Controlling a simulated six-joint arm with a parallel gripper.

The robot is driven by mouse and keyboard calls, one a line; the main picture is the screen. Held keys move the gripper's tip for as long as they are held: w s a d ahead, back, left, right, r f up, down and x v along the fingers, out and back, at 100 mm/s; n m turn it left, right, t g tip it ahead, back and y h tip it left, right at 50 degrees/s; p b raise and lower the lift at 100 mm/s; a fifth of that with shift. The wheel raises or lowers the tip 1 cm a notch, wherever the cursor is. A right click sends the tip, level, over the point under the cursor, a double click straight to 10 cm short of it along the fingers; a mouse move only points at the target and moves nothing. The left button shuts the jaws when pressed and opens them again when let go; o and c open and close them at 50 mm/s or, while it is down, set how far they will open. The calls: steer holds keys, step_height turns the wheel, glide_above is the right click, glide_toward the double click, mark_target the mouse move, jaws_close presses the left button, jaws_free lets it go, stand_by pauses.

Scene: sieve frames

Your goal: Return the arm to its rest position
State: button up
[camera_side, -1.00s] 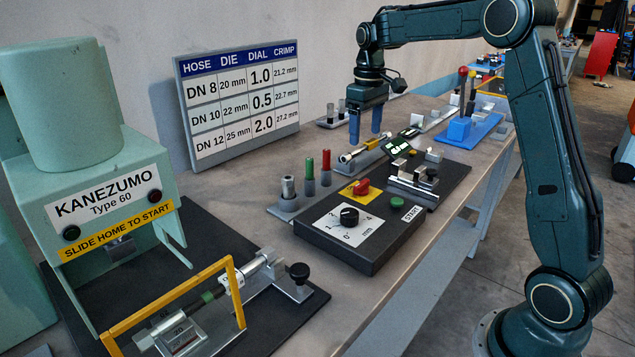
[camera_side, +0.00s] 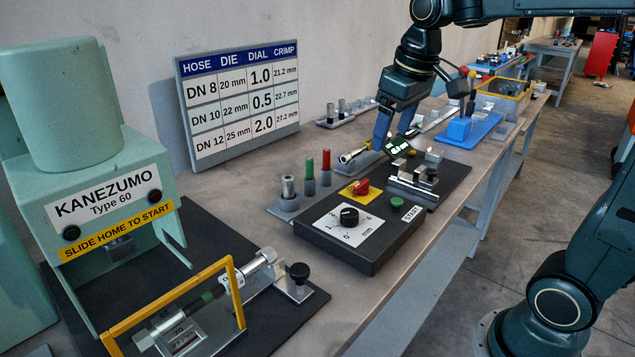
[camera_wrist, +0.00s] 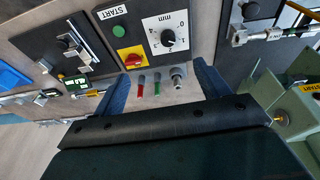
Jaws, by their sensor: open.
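My gripper (camera_side: 394,124) is in the air over the far middle of the bench (camera_side: 345,305), tilted, with blue fingers pointing down. It is open, with nothing between its fingers. In the side view it stands beside and partly in front of the small green-lit display (camera_side: 398,144); I cannot tell the exact gap. In the wrist view my gripper (camera_wrist: 162,88) shows its two blue fingers spread wide, with red, green and metal pins (camera_wrist: 157,82) in view between them. My arm reaches in from the right; its upper part leaves the picture.
The dial box (camera_side: 345,245) and a row of upright pins (camera_side: 308,175) stand on the bench. The crimp press (camera_side: 90,140) is at left, the chart board (camera_side: 240,95) behind. A blue tray (camera_side: 490,130) and a yellow-rimmed bin (camera_side: 503,86) lie farther right.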

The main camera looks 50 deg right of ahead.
steer(key=s+a+f+t, duration=0.1)
steer(key=s+a+f, duration=0.1)
steer(key=s, duration=0.5)
steer(key=s+a+f+t, duration=0.1)
steer(key=s+a+f, duration=0.1)
steer(key=s+a, duration=0.2)
steer(key=shift+s+f+t+y, duration=0.3)
steer(key=shift+s+f+t, duration=0.1)
steer(key=shift+s, duration=1.5)
steer(key=shift+a, duration=0.1)
